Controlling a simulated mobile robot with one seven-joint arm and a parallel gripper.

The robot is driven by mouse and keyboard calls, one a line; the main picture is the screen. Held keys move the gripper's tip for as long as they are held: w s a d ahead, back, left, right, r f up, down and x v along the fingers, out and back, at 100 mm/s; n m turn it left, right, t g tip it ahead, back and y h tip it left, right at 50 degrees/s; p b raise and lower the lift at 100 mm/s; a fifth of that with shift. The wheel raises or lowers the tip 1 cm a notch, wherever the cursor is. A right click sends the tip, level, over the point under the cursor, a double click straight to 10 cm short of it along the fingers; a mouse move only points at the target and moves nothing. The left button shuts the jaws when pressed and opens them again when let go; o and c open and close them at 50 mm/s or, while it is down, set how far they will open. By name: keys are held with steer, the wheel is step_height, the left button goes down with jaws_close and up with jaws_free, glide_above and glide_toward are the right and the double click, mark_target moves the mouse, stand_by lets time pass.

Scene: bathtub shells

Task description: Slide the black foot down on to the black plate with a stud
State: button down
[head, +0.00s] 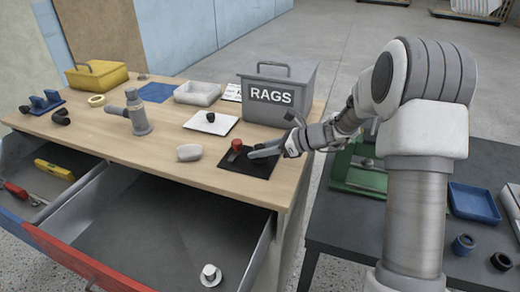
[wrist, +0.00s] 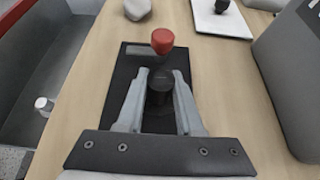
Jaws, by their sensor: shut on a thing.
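The black plate (head: 240,180) lies flat on the wooden workbench, and it also shows in the wrist view (wrist: 119,82). My gripper (head: 255,152) is low over the plate. In the wrist view, its two grey fingers (wrist: 161,80) are shut on the black foot (wrist: 159,86), a dark round piece. A red knob (wrist: 162,41) shows just beyond the fingertips, and it is also in the head view (head: 237,144). I cannot tell whether it is joined to the foot. The stud is not clearly seen, and neither is any gap between foot and plate.
A grey RAGS box (head: 277,95) stands behind the plate. A white plate with a black knob (head: 211,124) lies behind left, and a pale rounded block (head: 189,153) lies left. A grey upright fitting (head: 137,112) stands farther left. An open drawer (head: 150,235) juts out in front.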

jaws_free()
stand_by(0.7)
steer(key=shift+r+p, duration=2.95)
steer(key=shift+r, duration=0.55)
